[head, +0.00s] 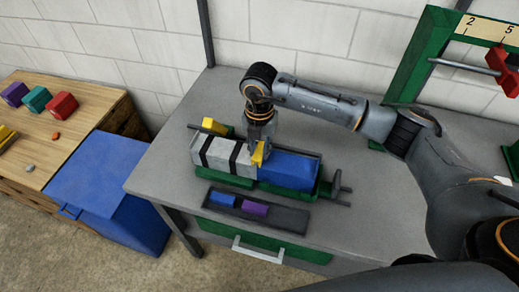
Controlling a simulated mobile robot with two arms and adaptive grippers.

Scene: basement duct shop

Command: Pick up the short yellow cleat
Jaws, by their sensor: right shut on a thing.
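A short yellow cleat (258,154) stands between a grey block with dark bands and a blue block on the green bench fixture. My right gripper (261,146) reaches down from above and is shut on this cleat, hiding its upper part. Whether the cleat still touches the fixture or the blocks is hard to tell. Another yellow piece (213,126) sits behind the grey block, away from the gripper. My left gripper is not in view.
The grey block (212,153) and the blue block (288,169) flank the gripper closely. A dark tray (285,218) with blue and purple pieces lies in front. A blue bin (110,195) and a wooden crate table (75,135) stand left.

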